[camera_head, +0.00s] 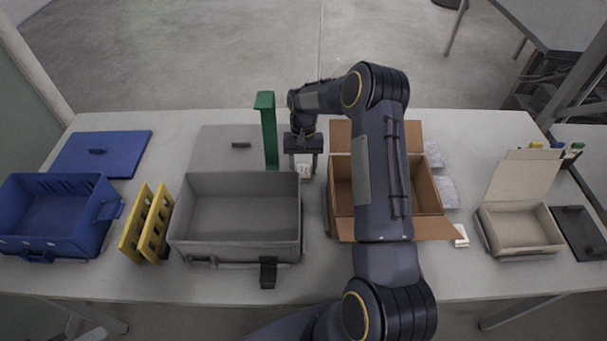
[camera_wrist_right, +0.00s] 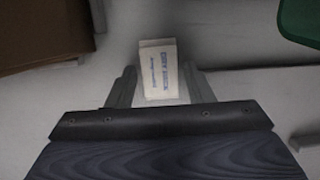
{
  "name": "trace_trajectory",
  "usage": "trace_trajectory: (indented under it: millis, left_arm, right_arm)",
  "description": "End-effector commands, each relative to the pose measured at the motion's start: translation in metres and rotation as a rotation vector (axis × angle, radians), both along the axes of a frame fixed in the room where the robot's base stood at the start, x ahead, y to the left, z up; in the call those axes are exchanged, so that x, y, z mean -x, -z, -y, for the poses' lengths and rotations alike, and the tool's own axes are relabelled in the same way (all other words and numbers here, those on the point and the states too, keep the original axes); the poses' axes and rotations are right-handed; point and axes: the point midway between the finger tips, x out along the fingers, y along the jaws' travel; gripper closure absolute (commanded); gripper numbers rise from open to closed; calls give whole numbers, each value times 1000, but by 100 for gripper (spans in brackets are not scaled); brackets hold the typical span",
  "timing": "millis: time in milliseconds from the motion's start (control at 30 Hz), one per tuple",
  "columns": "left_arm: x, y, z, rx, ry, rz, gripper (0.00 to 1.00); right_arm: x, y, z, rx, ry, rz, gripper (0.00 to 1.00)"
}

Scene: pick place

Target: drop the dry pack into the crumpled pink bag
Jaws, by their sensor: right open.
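The dry pack (camera_wrist_right: 160,70) is a small white packet with blue print, and it lies on the table. In the head view the dry pack (camera_head: 304,171) shows just below my right gripper (camera_head: 303,157), between the grey bin and the cardboard box. In the wrist view my right gripper (camera_wrist_right: 159,82) is open, with one finger on each side of the pack and visible gaps between. I see no pink bag in either view. My left gripper is not in view.
The open cardboard box (camera_head: 434,187) is partly hidden by my right arm. The grey bin (camera_head: 245,243) and a green upright stand (camera_head: 268,130) are close to the gripper's left. A blue bin (camera_head: 60,243), yellow holders (camera_head: 135,230) and a beige box (camera_head: 522,232) stand farther out.

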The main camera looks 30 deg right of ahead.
Motion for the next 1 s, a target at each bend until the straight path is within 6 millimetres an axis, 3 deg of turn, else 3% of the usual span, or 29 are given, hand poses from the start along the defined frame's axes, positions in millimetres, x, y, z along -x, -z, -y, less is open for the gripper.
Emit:
trace_trajectory:
  millis: [67, 300, 733, 867, 1000]
  left_arm:
    - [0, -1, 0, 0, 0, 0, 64]
    - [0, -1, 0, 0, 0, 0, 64]
    - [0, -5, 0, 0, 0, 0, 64]
    - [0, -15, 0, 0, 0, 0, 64]
    - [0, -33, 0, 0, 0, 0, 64]
  right_arm:
    - [0, -1, 0, 0, 0, 0, 55]
    - [0, -1, 0, 0, 0, 0, 86]
    - [0, -9, 0, 1, 0, 2, 89]
    - [0, -24, 1, 1, 0, 2, 89]
    - [-1, -54, 0, 1, -1, 3, 89]
